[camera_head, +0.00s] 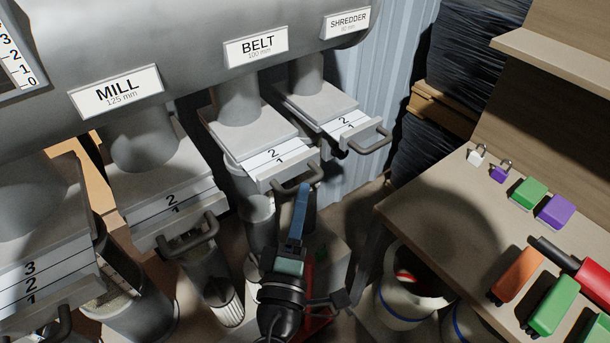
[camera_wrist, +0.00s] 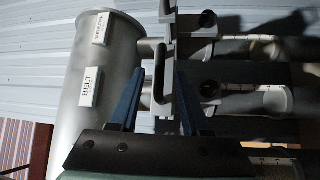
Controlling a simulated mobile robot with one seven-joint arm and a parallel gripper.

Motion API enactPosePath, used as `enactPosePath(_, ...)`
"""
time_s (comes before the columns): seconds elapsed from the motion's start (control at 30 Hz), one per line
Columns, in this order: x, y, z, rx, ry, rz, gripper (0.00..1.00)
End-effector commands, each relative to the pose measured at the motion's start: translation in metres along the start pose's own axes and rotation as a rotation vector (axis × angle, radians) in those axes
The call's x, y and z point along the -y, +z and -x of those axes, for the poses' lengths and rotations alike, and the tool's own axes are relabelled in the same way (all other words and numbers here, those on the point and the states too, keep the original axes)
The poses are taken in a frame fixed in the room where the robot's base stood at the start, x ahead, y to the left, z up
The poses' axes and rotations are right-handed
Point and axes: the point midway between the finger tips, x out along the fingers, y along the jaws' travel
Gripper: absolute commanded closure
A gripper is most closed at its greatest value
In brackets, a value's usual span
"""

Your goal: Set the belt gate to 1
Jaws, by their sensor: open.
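The BELT gate (camera_head: 262,150) is a grey slide plate under the duct's BELT label (camera_head: 257,47), pulled partly out with the marks 2 and 1 showing. Its dark bar handle (camera_head: 291,184) is at the front edge. My gripper (camera_head: 304,187) is at this handle, its blue fingertips close to the bar's right end. In the wrist view my gripper (camera_wrist: 152,75) is open, and a handle (camera_wrist: 161,84) appears between the two blue fingers. Whether either finger touches it I cannot tell. The BELT label also shows in the wrist view (camera_wrist: 91,87).
The SHREDDER gate (camera_head: 345,122) is close on the right, its handle (camera_head: 372,140) sticking out. The MILL gate (camera_head: 170,208) is on the left with its own handle (camera_head: 188,238). A workbench (camera_head: 430,205) with padlocks and coloured blocks stands at the right. Bins stand below.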

Motion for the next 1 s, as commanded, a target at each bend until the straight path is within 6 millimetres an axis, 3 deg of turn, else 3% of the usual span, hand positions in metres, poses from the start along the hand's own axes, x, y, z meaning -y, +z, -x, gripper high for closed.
enactPosePath(0.1,-0.003,0.000,-0.020,0.002,0.001,0.000,0.53)
enactPosePath(0.3,-0.001,0.000,-0.038,0.001,0.001,0.001,0.53)
enactPosePath(0.67,0.000,0.000,-0.043,0.001,0.000,0.000,0.53)
enactPosePath(0.93,0.000,0.000,-0.042,0.001,0.000,0.000,1.00)
enactPosePath(1.0,0.000,0.000,-0.042,0.001,0.000,0.000,1.00)
